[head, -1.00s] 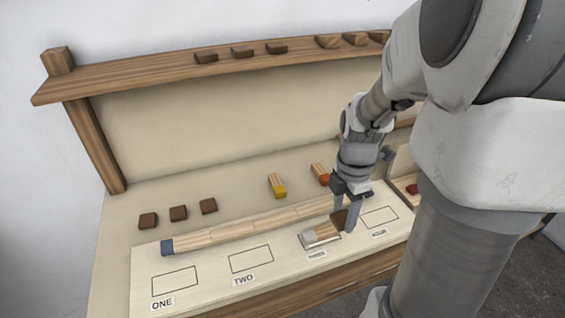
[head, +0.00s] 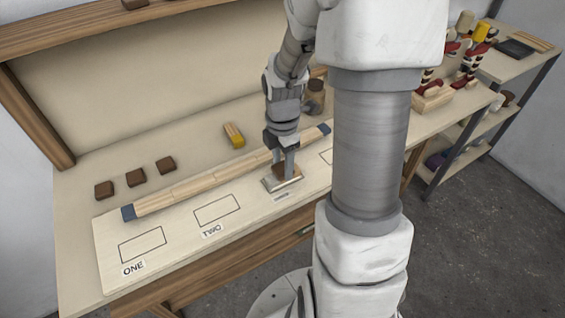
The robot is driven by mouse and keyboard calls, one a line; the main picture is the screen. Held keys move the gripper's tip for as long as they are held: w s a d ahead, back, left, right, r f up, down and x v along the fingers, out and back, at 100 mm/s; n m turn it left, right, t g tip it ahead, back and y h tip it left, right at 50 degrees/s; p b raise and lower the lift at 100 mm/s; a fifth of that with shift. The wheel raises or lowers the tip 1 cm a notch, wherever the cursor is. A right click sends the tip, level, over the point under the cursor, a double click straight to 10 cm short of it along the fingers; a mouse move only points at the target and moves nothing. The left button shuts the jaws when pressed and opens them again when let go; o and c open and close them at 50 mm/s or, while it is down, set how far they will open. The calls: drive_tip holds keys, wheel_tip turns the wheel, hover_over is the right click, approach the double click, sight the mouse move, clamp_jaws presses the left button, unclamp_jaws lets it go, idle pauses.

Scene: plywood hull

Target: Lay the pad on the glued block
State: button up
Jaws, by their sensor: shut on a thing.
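My gripper (head: 284,163) is shut on a dark brown pad (head: 281,171). It holds the pad at the third outlined spot on the pale board, right of the spot labelled TWO. The glued block (head: 290,185) lies flat there, mostly under the pad and fingers, with only its pale edges showing. The pad appears right over the block; whether they touch I cannot tell.
Three brown pads (head: 136,178) lie at the back left of the bench. A long wooden strip with blue ends (head: 190,187) lies behind the outlined spots. A yellow-ended block (head: 234,135) is behind it. Spots ONE (head: 142,245) and TWO (head: 217,210) are empty.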

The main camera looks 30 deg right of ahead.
sight(282, 168)
drive_tip(key=o, duration=1.3)
drive_tip(key=shift+f, duration=0.1)
wheel_tip(282, 168, up, 12)
drive_tip(key=shift+r+p, duration=0.2)
drive_tip(key=shift+p, duration=1)
